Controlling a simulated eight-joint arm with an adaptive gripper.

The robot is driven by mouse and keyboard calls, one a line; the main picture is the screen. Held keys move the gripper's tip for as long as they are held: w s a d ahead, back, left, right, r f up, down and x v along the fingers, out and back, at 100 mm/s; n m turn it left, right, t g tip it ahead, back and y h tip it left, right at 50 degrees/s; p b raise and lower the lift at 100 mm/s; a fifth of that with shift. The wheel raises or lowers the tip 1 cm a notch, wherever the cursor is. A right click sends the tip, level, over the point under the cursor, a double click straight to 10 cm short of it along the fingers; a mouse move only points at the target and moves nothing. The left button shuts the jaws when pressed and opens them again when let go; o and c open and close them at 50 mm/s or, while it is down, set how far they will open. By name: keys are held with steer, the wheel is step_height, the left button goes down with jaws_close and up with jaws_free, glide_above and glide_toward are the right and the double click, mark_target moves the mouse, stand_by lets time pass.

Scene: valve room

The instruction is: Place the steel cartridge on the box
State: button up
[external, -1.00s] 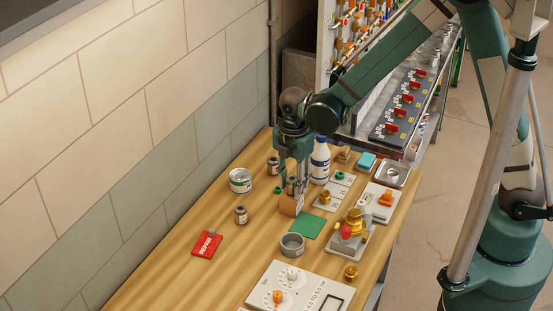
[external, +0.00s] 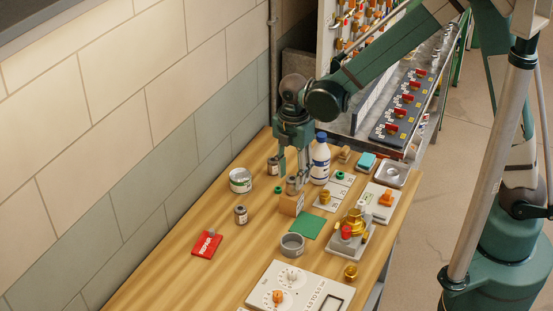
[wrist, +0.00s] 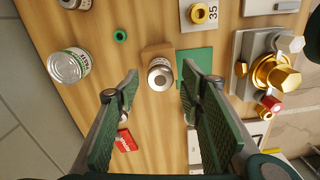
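A steel cartridge (external: 291,186) stands upright on the small brown box (external: 291,204). In the wrist view the cartridge (wrist: 160,74) shows from above, with part of the box (wrist: 155,50) around it. My gripper (external: 292,172) is just above the cartridge. In the wrist view its two green-padded fingers (wrist: 160,86) are spread, with clear gaps on both sides of the cartridge. The gripper is open and empty. The lower part of the box is not clear in the wrist view.
Similar small cartridges (external: 240,215) (external: 273,165) stand on the wooden table. A tin can (external: 240,180), white bottle (external: 320,160), green square (external: 306,227), grey cup (external: 292,245) and brass valve (external: 355,222) are nearby. Bare wood lies left of the box.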

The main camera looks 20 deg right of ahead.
mark_target(294, 177)
step_height(294, 177, up, 8)
stand_by(0.5)
steer(key=shift+r, duration=0.1)
stand_by(0.4)
steer(key=shift+d, duration=0.1)
steer(key=w+d+r+m+t, duration=0.1)
steer(key=d+r+m, duration=0.3)
steer(key=d, duration=0.5)
steer(key=w+d+r+m+t+y, duration=0.1)
steer(key=d+r+m, duration=0.3)
steer(key=d, duration=0.4)
steer(key=w+d+r+m+t, duration=0.1)
steer(key=d+r+m, duration=0.3)
steer(key=d, duration=0.5)
steer(key=s+d+m+t, duration=0.1)
steer(key=s+d+m, duration=0.2)
steer(key=d, duration=0.4)
steer(key=s+d+r+m+t, duration=0.1)
steer(key=s+d+m, duration=0.2)
steer(key=d+m, duration=0.2)
steer(key=s+d+r+m+t+h, duration=0.1)
steer(key=d+m, duration=0.4)
steer(key=d, duration=0.5)
steer(key=shift+s+d+t, duration=0.15)
steer(key=shift+s+t, duration=0.45)
steer(key=shift+s, duration=0.55)
